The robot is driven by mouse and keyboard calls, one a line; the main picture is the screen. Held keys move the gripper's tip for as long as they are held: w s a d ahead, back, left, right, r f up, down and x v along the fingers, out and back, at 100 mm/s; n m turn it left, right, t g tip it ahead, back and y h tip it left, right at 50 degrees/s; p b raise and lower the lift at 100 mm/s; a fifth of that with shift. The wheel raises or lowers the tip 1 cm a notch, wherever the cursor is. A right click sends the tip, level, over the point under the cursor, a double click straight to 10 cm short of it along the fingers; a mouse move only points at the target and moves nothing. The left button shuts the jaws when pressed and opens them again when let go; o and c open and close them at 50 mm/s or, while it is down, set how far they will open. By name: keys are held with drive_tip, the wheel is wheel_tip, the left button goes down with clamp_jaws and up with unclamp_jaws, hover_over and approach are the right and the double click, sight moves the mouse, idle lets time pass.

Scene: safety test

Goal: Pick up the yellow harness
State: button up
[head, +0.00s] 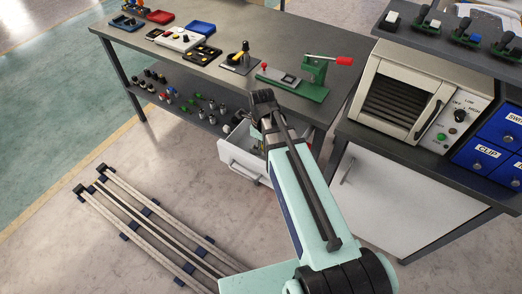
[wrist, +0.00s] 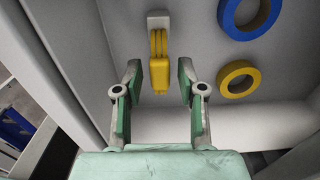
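The yellow harness (wrist: 159,62), a looped yellow bundle, shows in the wrist view against a light grey drawer floor, its upper end at a small white block (wrist: 158,21). My gripper (wrist: 158,82) is open, one finger on each side of the harness's lower end, with visible gaps on both sides. I cannot tell how far above the harness the fingers are. In the head view my arm reaches over the open white drawer (head: 238,163) under the workbench. The arm hides part of the drawer, and the harness cannot be made out there.
A blue ring (wrist: 250,14) and a yellow ring (wrist: 238,79) lie right of the harness. Drawer walls (wrist: 60,60) stand close around my gripper. The workbench (head: 225,38) above holds a green press (head: 313,78) and trays. Floor rails (head: 145,225) lie at the left.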

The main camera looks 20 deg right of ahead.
sight(262, 146)
clamp_jaws()
drive_tip(key=shift+r+p, duration=2.6)
drive_tip(key=shift+r, duration=0.65)
